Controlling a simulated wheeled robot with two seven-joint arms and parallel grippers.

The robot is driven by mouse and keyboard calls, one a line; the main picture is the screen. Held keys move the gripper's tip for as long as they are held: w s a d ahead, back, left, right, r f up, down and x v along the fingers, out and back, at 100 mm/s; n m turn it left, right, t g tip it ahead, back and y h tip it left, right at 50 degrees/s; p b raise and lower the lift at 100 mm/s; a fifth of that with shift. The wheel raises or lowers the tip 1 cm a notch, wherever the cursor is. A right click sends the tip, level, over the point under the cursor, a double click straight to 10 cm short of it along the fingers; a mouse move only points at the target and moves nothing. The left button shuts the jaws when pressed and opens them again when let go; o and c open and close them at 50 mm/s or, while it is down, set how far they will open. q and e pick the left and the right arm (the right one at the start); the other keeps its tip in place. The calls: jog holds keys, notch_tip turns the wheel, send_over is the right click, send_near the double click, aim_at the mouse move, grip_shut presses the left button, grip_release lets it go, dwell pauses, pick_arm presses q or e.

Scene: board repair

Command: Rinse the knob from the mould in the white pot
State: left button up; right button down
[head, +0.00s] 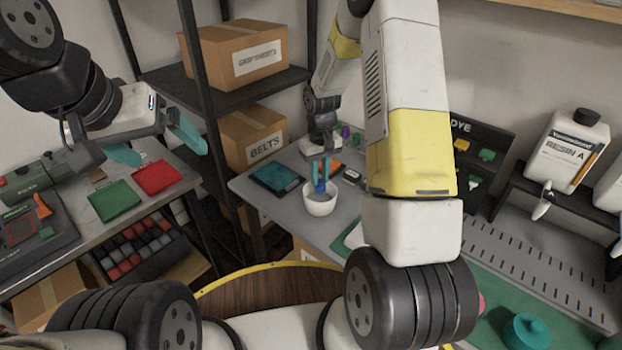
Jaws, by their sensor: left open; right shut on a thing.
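The white pot (320,206) stands on the grey table, in the middle of the head view. My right gripper (320,182) points down over the pot with its fingertips at or inside the rim. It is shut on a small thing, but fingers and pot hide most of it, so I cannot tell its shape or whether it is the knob. My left gripper (160,146) is open and empty, with teal fingers spread, above the left bench. I cannot make out the mould.
A dark tablet (275,178) lies left of the pot. A green mat (115,200) and a red mat (157,177) lie on the left bench. A shelf rack with a BELTS box (252,138) stands between the tables. A RESIN A bottle (567,150) stands at right.

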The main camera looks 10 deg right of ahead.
aim_at(320, 179)
jog(key=shift+r, duration=2.05)
dwell(0.6)
jog(key=shift+r, duration=2)
jog(key=shift+f, duration=0.1)
